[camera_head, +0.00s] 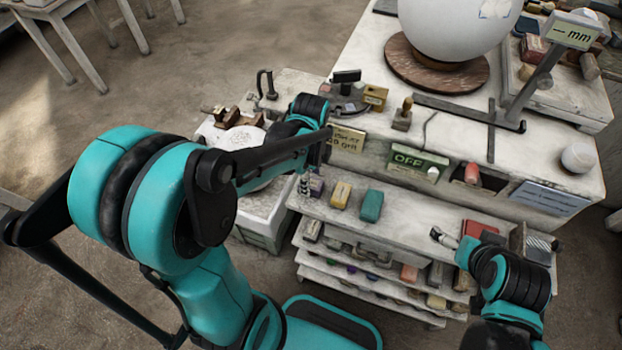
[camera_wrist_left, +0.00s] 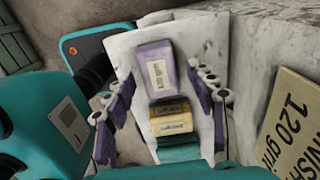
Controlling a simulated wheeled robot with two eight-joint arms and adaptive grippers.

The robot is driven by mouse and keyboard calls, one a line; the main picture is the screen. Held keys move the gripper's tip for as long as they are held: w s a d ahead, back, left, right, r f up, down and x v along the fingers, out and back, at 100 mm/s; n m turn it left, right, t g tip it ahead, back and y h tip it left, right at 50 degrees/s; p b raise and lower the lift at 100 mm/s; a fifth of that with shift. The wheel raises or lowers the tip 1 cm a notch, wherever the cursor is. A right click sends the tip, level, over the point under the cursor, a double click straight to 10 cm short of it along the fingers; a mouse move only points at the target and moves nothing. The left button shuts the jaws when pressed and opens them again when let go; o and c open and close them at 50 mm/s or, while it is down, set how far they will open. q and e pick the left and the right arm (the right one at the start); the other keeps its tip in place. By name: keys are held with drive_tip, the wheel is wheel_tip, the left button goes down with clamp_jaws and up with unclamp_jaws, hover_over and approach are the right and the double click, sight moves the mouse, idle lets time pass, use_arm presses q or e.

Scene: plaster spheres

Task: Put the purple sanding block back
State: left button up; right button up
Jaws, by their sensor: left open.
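The purple sanding block (camera_wrist_left: 154,72) has a pale label and lies on the pale shelf top in the left wrist view. In the head view the purple block (camera_head: 317,187) is partly hidden at the left end of the shelf. My left gripper (camera_wrist_left: 158,78) is open, with one finger on each side of the purple block and visible gaps between. In the head view my left gripper (camera_head: 304,187) is small, just beside the block. My right gripper (camera_head: 441,237) is over the shelf's right part; its finger opening is unclear.
A yellow block (camera_head: 341,194) and a teal block (camera_head: 372,205) stand right of the purple one. Lower shelves (camera_head: 352,281) hold several more blocks. A "120 grit" sign (camera_wrist_left: 294,125) is close on the right.

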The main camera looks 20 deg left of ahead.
use_arm(q)
wheel_tip(320, 180, up, 10)
drive_tip(key=p, duration=0.3)
drive_tip(key=s+d+r+n+t, duration=0.2)
drive_tip(key=s+n+t, duration=0.5)
drive_tip(key=n, duration=1)
drive_tip(key=shift+d+r, duration=0.35)
drive_tip(key=shift+r, duration=0.05)
wheel_tip(320, 180, down, 6)
drive_tip(key=b, duration=0.6)
drive_tip(key=shift+f+b, duration=0.2)
drive_tip(key=shift+b, duration=0.1)
